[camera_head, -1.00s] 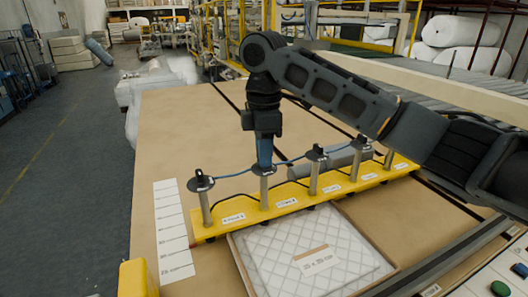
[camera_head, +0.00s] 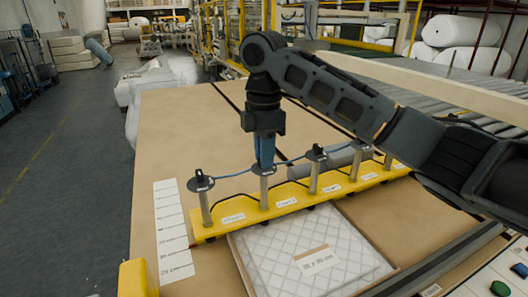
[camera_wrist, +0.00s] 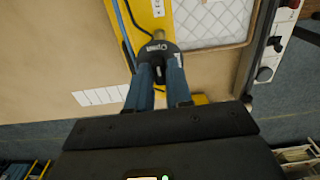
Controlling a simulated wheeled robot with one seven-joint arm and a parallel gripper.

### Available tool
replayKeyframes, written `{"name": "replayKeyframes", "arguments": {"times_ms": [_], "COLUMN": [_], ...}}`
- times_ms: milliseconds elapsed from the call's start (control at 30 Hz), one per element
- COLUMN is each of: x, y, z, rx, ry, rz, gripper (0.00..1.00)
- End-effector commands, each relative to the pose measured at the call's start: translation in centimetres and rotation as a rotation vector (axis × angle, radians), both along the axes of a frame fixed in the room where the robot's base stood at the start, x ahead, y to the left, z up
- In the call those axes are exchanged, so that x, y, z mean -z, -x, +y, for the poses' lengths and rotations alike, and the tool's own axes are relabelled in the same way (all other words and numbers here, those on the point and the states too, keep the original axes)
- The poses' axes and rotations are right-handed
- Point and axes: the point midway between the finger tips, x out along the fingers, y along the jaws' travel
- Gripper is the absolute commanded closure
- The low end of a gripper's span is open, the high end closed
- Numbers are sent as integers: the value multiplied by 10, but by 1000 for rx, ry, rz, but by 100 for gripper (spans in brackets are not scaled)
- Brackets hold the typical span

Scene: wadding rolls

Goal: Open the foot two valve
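A row of valves stands on a yellow bar (camera_head: 207,231), each with a metal post, a round dark disc and a small black handle. My gripper (camera_head: 264,165) points straight down at the second valve from the left (camera_head: 264,190). In the wrist view, my gripper's blue fingers (camera_wrist: 161,66) close in on both sides of the handle of that valve (camera_wrist: 158,47), whose dark disc carries white lettering. They look shut on the handle, which they partly hide. The leftmost valve (camera_head: 201,183) stands free beside it. The small label (camera_head: 233,218) on the bar is too blurred to read surely.
A quilted white pad in a tray (camera_head: 300,262) lies in front of the bar. A white marked strip (camera_head: 171,232) lies to its left. A grey roll (camera_head: 330,163) lies behind the valves. Coloured buttons (camera_head: 501,288) are at the lower right. The brown table is clear behind.

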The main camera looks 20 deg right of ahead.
Motion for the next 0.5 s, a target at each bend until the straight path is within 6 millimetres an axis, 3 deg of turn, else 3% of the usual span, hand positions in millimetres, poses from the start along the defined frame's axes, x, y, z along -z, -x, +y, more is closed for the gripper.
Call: {"name": "replayKeyframes", "arguments": {"times_ms": [200,500], "x": [0,-4], "y": [0,0], "z": [0,0], "rx": [1,0], "ry": [0,0], "rz": [0,-1], "gripper": [58,58]}}
